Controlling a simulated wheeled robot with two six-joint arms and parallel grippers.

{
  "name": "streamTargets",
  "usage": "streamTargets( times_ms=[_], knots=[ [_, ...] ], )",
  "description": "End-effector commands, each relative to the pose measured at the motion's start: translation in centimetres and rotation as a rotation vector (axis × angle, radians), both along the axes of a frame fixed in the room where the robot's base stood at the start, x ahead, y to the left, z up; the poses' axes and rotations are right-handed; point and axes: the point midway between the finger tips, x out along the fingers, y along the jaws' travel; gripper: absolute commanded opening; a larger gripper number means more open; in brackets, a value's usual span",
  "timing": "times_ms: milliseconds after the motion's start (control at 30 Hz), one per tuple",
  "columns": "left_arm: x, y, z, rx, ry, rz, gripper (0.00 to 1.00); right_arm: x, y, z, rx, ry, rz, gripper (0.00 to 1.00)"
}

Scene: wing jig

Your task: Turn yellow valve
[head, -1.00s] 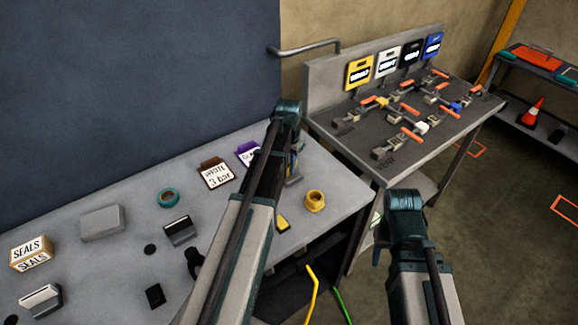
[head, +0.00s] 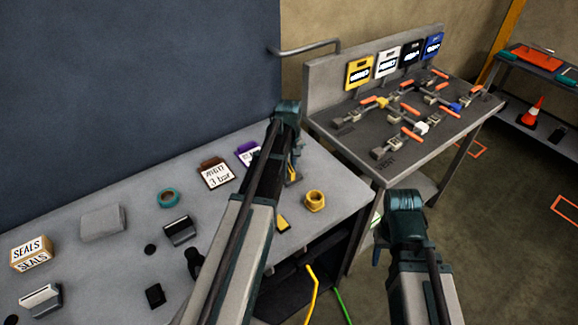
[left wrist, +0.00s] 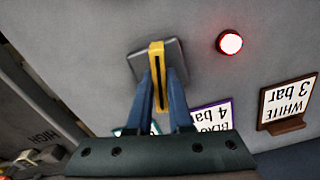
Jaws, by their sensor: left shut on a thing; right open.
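In the left wrist view, an upright yellow bar (left wrist: 157,75) is mounted on a dark grey square block (left wrist: 176,52) on the grey table. My left gripper (left wrist: 160,88) is shut on this bar, one blue finger on each side. In the head view, my left gripper (head: 294,166) is at the table's right part, and my arm hides most of the block. On the far bench, a valve with a yellow body (head: 381,102) and orange handle stands among other orange-handled valves. My right gripper (head: 378,252) is open and empty, low in front of the far bench.
A red lit lamp (left wrist: 229,43) is near the block. A gap separates the table from the valve bench (head: 345,130).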

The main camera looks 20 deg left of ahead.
Motion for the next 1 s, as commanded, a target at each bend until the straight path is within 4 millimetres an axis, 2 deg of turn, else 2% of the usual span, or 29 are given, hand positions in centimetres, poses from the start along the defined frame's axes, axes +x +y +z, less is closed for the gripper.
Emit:
streamTargets(
  times_ms=[400,1000],
  knots=[
    [-0.13,-0.05,-0.05,-0.001,0.002,0.23,0.0,0.0,-0.01,-0.05,0.0,0.0,0.0,0.5],
    [-0.15,-0.08,-0.05,-0.001,0.003,0.287,0.0,0.0,-0.01,-0.05,0.0,0.0,0.0,0.5]
  ],
)
